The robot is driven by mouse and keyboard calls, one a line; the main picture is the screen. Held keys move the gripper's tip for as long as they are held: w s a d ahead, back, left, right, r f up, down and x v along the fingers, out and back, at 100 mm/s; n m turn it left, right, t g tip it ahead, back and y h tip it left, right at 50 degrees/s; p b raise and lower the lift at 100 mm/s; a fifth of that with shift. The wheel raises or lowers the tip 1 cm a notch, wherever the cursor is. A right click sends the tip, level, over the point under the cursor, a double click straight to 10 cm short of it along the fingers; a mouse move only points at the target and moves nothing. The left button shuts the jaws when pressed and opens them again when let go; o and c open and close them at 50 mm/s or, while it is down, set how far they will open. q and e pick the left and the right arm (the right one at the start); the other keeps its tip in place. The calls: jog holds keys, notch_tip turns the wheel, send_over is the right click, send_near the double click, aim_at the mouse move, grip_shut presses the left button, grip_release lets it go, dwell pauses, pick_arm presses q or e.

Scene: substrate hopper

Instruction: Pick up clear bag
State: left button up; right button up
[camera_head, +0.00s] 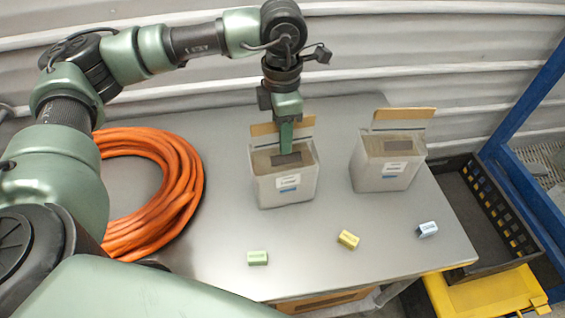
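My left gripper (286,135) points straight down into the open top of a pale box (287,190) near the middle of the steel table. Only one green finger shows clearly, at or just inside the box mouth, so I cannot tell whether it is open or shut. A brownish content with a dark patch (287,159) shows in the mouth; I cannot make out a distinct clear bag. A second similar open box (386,173) stands to the right, also with brownish content. My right gripper is not in view.
The steel table (215,225) carries a coiled orange hose (187,180) at left. Small green (257,258), yellow (348,240) and pale blue (427,229) blocks lie along the front. A dark crate (450,180), yellow bin (490,295) and blue frame (525,195) stand at right.

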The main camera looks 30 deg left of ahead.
pick_arm(q)
grip_shut()
jog(key=shift+s+f, duration=0.15)
dwell(1.2)
